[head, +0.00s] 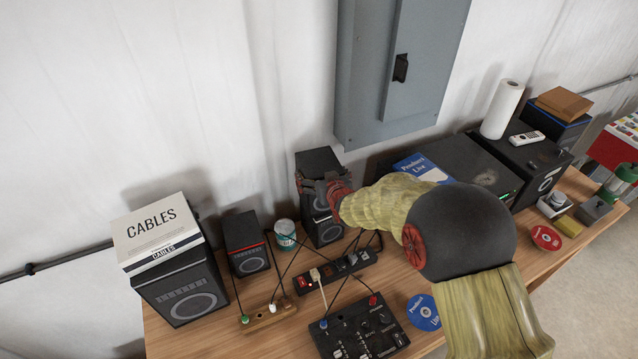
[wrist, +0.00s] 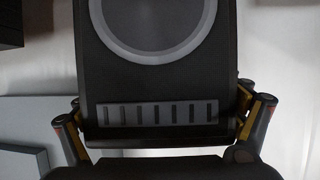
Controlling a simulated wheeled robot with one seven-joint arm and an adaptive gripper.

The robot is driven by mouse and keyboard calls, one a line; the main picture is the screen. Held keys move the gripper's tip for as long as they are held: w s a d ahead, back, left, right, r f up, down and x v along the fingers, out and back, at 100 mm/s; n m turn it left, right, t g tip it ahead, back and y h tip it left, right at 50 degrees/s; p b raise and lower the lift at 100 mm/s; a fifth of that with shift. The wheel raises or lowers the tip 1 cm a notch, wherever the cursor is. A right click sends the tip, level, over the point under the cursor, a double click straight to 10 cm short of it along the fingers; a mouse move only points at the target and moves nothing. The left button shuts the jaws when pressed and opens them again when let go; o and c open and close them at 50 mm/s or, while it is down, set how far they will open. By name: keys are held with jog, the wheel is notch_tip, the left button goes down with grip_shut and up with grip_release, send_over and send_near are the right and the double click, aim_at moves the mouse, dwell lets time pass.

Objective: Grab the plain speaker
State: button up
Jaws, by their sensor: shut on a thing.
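In the wrist view the speaker (wrist: 160,80) fills the middle, showing a grey ring and a slotted strip, with a finger of my gripper (wrist: 165,130) on each side. Part of the speaker is hidden by my gripper in the head view.
A red-striped speaker (head: 246,243) and a larger speaker (head: 182,293) under a cables box (head: 157,230) stand to the left. A cup (head: 285,233), power strip (head: 335,273), loose cables and mixer (head: 360,332) are close by. A dark case (head: 470,160) lies to the right.

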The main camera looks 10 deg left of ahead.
jog(key=shift+f, duration=0.1)
jog(key=c, duration=0.5)
jog(key=shift+w, duration=0.1)
jog(key=shift+c, duration=0.5)
jog(key=shift+r, duration=0.2)
